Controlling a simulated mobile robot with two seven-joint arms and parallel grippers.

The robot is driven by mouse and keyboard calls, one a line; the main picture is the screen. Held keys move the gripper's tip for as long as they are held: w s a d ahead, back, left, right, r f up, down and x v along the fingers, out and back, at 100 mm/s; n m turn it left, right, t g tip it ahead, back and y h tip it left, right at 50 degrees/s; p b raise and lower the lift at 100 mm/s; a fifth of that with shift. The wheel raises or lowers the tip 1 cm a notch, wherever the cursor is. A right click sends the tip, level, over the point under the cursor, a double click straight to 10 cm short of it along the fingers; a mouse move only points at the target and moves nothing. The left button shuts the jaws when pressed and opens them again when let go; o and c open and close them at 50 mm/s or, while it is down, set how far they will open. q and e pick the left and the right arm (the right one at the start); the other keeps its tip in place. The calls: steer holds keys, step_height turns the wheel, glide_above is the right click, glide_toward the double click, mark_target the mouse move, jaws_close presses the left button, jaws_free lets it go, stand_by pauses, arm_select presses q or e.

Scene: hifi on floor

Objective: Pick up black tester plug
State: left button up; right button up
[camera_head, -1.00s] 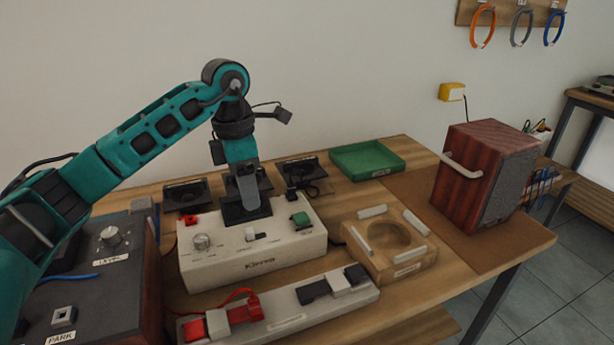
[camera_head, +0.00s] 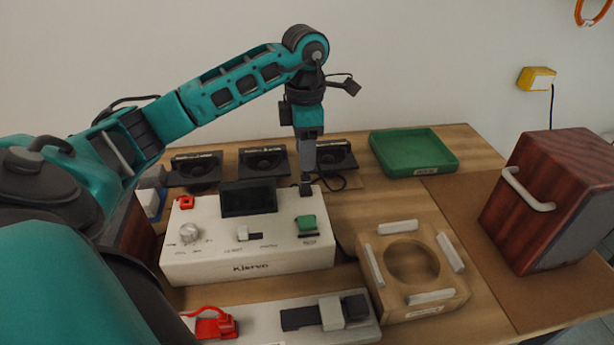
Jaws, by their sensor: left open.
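The black tester plug (camera_head: 298,318) lies in the white holder strip (camera_head: 262,324) at the front, with a grey block (camera_head: 331,313) beside it. A red plug with a red lead (camera_head: 215,324) sits at the strip's left part. My left gripper (camera_head: 306,182) points down at the back right corner of the white tester box (camera_head: 250,255), well behind the black plug and apart from it. Its jaws are open, seen edge-on, and I see nothing held. A small dark part shows at the fingertips; I cannot tell whether it is fingertip or socket. My right gripper is out of view.
The tester has a dark screen (camera_head: 249,198), a knob (camera_head: 189,232) and a green switch (camera_head: 307,225). A wooden ring fixture (camera_head: 452,290) stands right of the strip. A green tray (camera_head: 414,152), black speaker units (camera_head: 196,168) and a wooden speaker box (camera_head: 551,200) surround it.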

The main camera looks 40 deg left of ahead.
mark_target(305, 176)
arm_select(q)
steer(key=shift+a+f, duration=0.1)
steer(key=shift+f, duration=3.5)
steer(key=shift+c, duration=0.5)
jaws_close()
